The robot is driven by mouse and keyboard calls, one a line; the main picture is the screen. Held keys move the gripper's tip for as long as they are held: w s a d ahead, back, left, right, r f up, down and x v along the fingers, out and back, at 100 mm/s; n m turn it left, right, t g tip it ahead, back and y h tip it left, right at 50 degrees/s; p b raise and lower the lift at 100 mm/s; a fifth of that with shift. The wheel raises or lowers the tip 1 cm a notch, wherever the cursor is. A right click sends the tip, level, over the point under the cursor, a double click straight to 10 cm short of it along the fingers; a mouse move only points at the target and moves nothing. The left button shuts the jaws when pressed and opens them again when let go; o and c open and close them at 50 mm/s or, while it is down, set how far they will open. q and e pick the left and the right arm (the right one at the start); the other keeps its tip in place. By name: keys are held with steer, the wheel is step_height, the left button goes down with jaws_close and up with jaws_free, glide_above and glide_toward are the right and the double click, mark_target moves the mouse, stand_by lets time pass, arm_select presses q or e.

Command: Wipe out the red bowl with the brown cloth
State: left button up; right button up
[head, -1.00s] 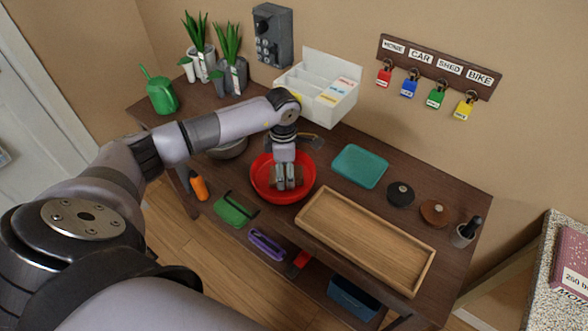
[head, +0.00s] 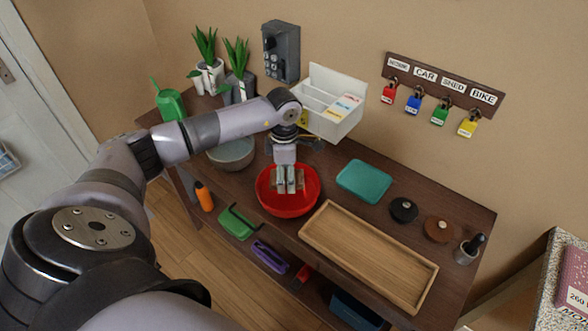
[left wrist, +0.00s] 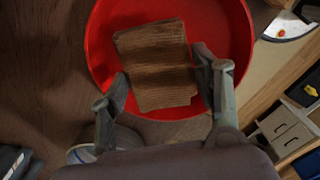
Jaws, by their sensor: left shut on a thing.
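The red bowl (head: 290,208) stands on the dark wooden table, left of the wooden tray. It fills much of the left wrist view (left wrist: 240,40). My left gripper (head: 287,182) points down into the bowl from above. In the left wrist view its two fingers (left wrist: 163,75) are on either side of the brown cloth (left wrist: 157,55) and shut on it. The cloth is a ribbed, roughly square piece over the bowl's inside; whether it presses on the bottom cannot be told. In the head view the cloth is mostly hidden by the fingers. My right gripper is not in view.
A grey bowl (head: 232,153) stands close left of the red bowl. A white divided box (head: 330,124) is behind, a teal flat square (head: 364,181) to the right, and the wooden tray (head: 368,254) at front right. A green-handled item (head: 238,223) lies in front.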

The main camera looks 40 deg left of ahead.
arm_select(q)
step_height(320, 180, up, 3)
steer(key=shift+w+f+p, duration=0.15)
steer(key=shift+f+p, duration=0.05)
steer(key=shift+p, duration=0.45)
steer(key=shift+r+p, duration=0.35)
steer(key=shift+r, duration=0.4)
steer(key=shift+d+r, duration=0.15)
steer(key=shift+r, duration=0.25)
steer(key=shift+f, duration=0.1)
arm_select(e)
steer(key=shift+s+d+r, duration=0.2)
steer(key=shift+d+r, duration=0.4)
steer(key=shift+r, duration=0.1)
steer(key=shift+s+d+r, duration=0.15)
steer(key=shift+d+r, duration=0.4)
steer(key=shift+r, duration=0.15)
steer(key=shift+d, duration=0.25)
